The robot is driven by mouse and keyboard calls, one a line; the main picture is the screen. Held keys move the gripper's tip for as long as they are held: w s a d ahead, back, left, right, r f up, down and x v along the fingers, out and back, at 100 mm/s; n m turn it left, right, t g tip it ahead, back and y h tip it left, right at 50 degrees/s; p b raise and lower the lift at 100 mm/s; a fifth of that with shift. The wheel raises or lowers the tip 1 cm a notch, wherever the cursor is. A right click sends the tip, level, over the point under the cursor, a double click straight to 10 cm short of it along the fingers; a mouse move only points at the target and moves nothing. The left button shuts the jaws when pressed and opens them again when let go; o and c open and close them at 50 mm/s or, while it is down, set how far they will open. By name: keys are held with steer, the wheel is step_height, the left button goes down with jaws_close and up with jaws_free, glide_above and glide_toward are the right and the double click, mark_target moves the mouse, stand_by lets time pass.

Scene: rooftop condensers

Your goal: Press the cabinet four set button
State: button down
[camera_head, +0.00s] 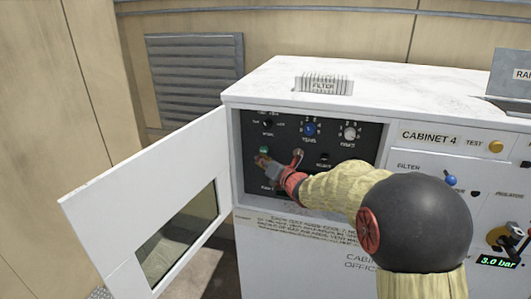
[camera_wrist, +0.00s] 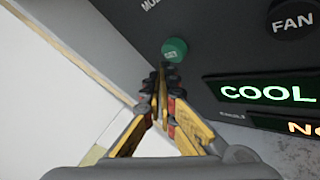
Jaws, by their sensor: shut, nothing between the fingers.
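The set button is a round green button (camera_wrist: 174,48) on the dark control panel in the wrist view. It shows small and green in the head view (camera_head: 263,149), near the panel's left side. My gripper (camera_wrist: 163,78) is shut and empty, its fingertips just below the button's lower edge in the wrist view. In the head view my gripper (camera_head: 264,161) is at the panel's lower left. I cannot tell whether the tips touch the button. The dark panel (camera_head: 345,178) sits in the white cabinet, beside the label "CABINET 4" (camera_head: 429,136).
The white cabinet door (camera_head: 140,190) with a window stands open to the left of the panel. A blue knob (camera_head: 309,129) and a white knob (camera_head: 349,133) are on the panel's upper part. A lit "COOL" display (camera_wrist: 268,92) and a black FAN knob (camera_wrist: 292,19) lie right of the button.

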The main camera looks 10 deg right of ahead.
steer(key=shift+s+a+b, duration=0.4)
steer(key=shift+s+b, duration=0.3)
steer(key=shift+s, duration=0.05)
steer(key=shift+s+a+b, duration=0.4)
steer(key=shift+s+b, duration=0.3)
steer(key=shift+s+a+b, duration=0.4)
steer(key=shift+s+b, duration=0.3)
steer(key=shift+s, duration=0.05)
